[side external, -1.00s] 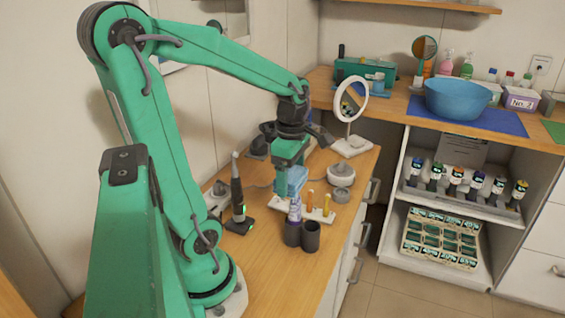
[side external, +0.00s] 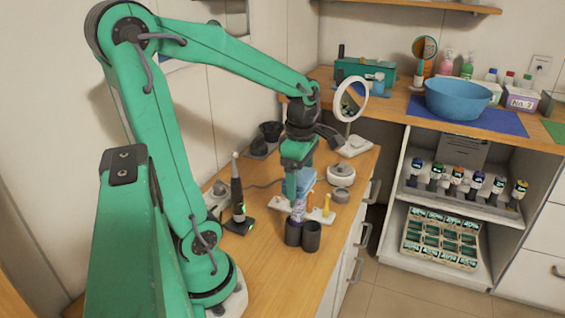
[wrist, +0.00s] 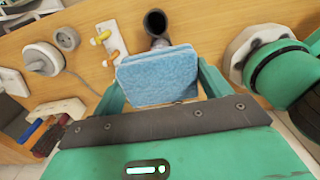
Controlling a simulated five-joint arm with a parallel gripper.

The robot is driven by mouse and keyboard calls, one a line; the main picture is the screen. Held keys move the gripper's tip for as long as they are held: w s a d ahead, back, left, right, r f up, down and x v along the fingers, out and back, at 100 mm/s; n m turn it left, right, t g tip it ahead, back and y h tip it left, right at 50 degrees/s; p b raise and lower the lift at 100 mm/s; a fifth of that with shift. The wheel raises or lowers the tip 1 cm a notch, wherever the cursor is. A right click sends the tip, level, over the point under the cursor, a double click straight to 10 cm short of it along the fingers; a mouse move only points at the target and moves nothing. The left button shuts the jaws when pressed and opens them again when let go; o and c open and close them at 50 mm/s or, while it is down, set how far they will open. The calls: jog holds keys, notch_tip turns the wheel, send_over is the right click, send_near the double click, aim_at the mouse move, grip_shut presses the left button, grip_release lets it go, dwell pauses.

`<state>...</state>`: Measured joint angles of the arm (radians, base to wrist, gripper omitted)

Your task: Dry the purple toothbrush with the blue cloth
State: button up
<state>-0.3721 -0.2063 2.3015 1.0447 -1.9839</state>
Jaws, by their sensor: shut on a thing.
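My gripper (side external: 301,188) is shut on the blue cloth (side external: 308,176), a folded pad that fills the space between the fingers in the wrist view (wrist: 158,77). The cloth is just above a white holder (side external: 279,203) with an orange and a yellow upright piece, and close to a dark cup (side external: 293,233). A purple-and-white patterned thing (side external: 298,212) sticks up from that cup, just below my gripper. I cannot tell whether it is the purple toothbrush. The cloth hides part of this area in the wrist view.
A second dark cup (side external: 311,237) stands beside the first. A black upright device (side external: 237,190) on a base is at left. A round mirror (side external: 351,98) stands behind, and a small white-and-grey round pot (side external: 341,173) is at right. The front wood counter is clear.

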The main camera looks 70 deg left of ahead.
jog(key=shift+s+a, duration=0.4)
jog(key=shift+s, duration=0.05)
jog(key=shift+s+a+f, duration=0.1)
jog(key=shift+s+a, duration=0.3)
jog(key=shift+a, duration=0.05)
jog(key=shift+w+d+f, duration=0.15)
jog(key=shift+w+d, duration=0.25)
jog(key=shift+d, duration=0.1)
jog(key=shift+d, duration=0.1)
jog(key=shift+w+d, duration=0.35)
jog(key=shift+a, duration=0.1)
